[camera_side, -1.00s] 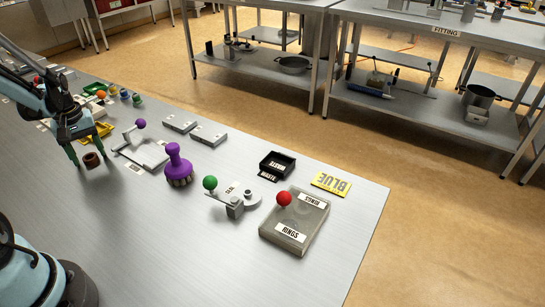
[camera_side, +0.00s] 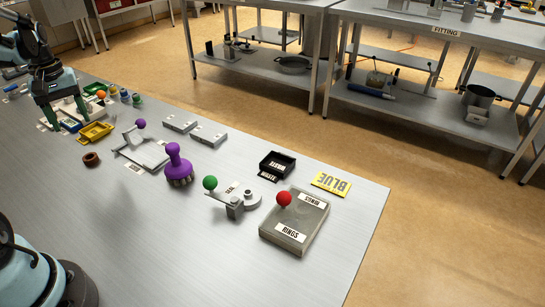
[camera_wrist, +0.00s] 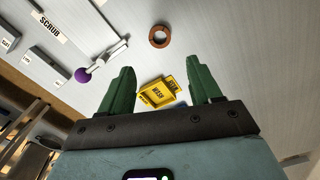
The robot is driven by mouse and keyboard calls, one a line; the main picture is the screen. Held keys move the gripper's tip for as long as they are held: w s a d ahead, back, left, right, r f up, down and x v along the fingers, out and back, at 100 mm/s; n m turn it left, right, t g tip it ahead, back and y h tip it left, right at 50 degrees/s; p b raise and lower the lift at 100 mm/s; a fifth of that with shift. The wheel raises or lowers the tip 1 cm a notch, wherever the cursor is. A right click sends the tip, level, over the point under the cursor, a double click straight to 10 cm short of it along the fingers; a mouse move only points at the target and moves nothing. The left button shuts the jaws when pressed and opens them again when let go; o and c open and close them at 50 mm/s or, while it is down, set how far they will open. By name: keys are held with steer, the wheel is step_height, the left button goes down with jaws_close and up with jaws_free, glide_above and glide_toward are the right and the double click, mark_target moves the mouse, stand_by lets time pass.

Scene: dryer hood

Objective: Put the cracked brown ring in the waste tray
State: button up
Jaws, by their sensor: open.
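The brown ring (camera_side: 91,159) lies on the bench at the left, in front of the yellow tray. It also shows in the wrist view (camera_wrist: 159,37), beyond the fingertips; I cannot make out a crack. The small black waste tray (camera_side: 262,167) stands toward the right of the bench with a WASTE label; its floor shows no ring. My gripper (camera_side: 67,114) is open and empty, above the far left of the bench, behind the ring. In the wrist view its green fingers (camera_wrist: 158,80) are spread apart.
A yellow tray (camera_side: 97,131) sits near my gripper. A purple-knobbed grey fixture (camera_side: 145,152), a purple brush (camera_side: 174,163), a green-knobbed lever (camera_side: 235,205) and a red-knobbed RINGS box (camera_side: 296,222) stand along the bench. The front middle of the bench is clear.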

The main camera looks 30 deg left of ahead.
steer(key=w+d+r+m+t, duration=0.1)
steer(key=d+m, duration=0.2)
steer(key=d, duration=0.5)
steer(key=w+d+r+m+t, duration=0.1)
steer(key=d+m+t, duration=0.1)
steer(key=d, duration=0.6)
steer(key=w+d+r+m+t+y, duration=0.1)
steer(key=d+r+m+t, duration=0.1)
steer(key=d+m, duration=0.3)
steer(key=d, duration=0.3)
steer(key=shift+w, duration=0.4)
steer(key=shift+o, duration=0.6)
steer(key=s+d+f+m+t+h, duration=0.1)
steer(key=s+d+m+t, duration=0.1)
steer(key=d, duration=0.5)
steer(key=shift+d+f+m, duration=0.2)
steer(key=shift+f+m, duration=0.05)
steer(key=shift+m, duration=0.55)
